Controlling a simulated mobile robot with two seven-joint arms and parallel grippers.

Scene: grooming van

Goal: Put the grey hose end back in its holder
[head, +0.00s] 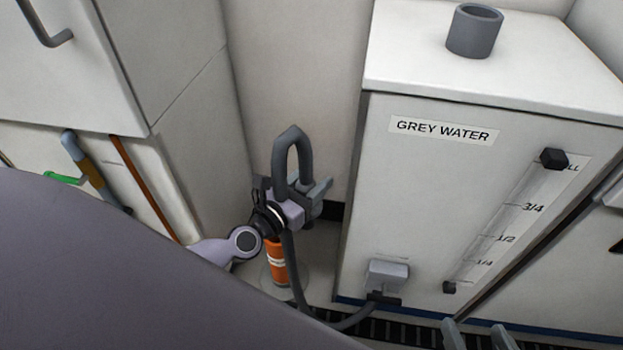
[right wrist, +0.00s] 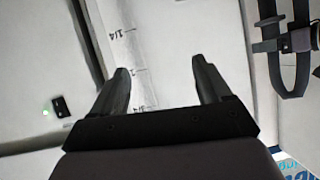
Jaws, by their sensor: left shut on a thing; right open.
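The grey hose (head: 303,152) bends in a tight upright loop above my left gripper (head: 305,200), which is shut on it. From there the hose hangs down and curves along the floor to a fitting (head: 388,276) low on the tank's front. The hose also shows in the right wrist view (right wrist: 302,72). Its free end is hard to make out near the gripper. A grey open cup (head: 474,32), which looks like the holder, stands upright on the tank top, apart from the hose. My right gripper (head: 478,337) is open and empty; its fingers also show in the right wrist view (right wrist: 162,80).
The white GREY WATER tank (head: 410,200) with a level gauge (head: 505,220) stands at right. An orange, white-banded object (head: 277,262) stands on the floor behind my left arm. A white cabinet (head: 190,130) is at left. The tank top around the cup is clear.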

